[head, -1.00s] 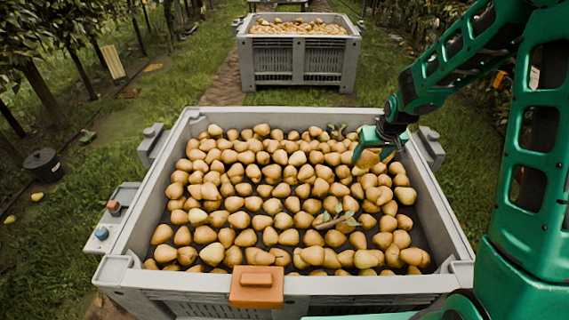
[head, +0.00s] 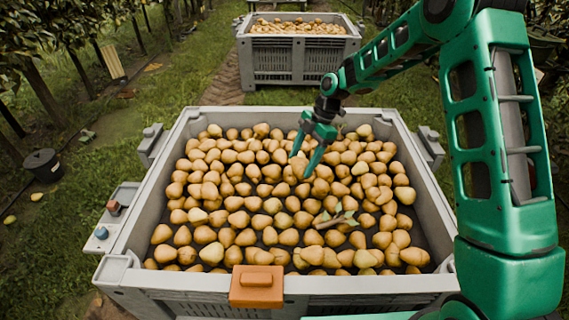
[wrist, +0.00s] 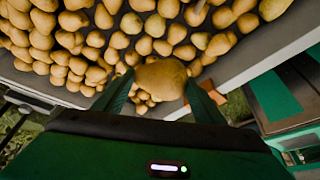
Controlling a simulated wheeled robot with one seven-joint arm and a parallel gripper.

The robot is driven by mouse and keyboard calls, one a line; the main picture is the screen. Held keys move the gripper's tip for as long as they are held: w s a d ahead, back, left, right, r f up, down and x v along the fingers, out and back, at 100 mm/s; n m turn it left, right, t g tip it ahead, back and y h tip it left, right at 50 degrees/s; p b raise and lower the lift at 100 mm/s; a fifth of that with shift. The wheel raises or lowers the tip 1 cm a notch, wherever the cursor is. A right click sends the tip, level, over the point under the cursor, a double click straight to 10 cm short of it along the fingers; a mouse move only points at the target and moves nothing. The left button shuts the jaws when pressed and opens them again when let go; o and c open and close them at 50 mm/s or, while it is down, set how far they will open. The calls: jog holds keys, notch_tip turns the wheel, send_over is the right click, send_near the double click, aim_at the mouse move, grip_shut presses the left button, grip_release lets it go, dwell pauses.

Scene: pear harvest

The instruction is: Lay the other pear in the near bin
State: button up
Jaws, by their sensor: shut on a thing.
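The near bin (head: 418,185) is a large grey crate filled with a layer of yellow-brown pears. My gripper (head: 301,165) is over the back middle of this bin, fingers pointing down. In the wrist view, my gripper (wrist: 160,92) is shut on a pear (wrist: 160,76), which sits between the two green fingertips. In the head view the held pear is hard to tell from the pears behind it. I cannot tell how high it is above the pile.
A second grey bin (head: 270,76) with pears stands farther back on the path. Leafy twigs (head: 336,219) lie on the pears. An orange block (head: 257,287) sits on the near bin's front rim. A dark bucket (head: 43,165) stands on the grass at left.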

jog(key=s+a+n+g+h, duration=0.3)
jog(key=a+n, duration=0.3)
jog(key=n, duration=0.5)
notch_tip(320, 180, down, 9)
jog(key=shift+w, duration=0.15)
jog(key=shift+a, duration=0.1)
jog(key=shift+s, duration=0.35)
jog(key=shift+f, duration=0.1)
dwell(0.5)
notch_tip(320, 180, down, 10)
jog(key=shift+r, duration=0.2)
dwell(1.6)
jog(key=shift+f, duration=1.6)
dwell(1.4)
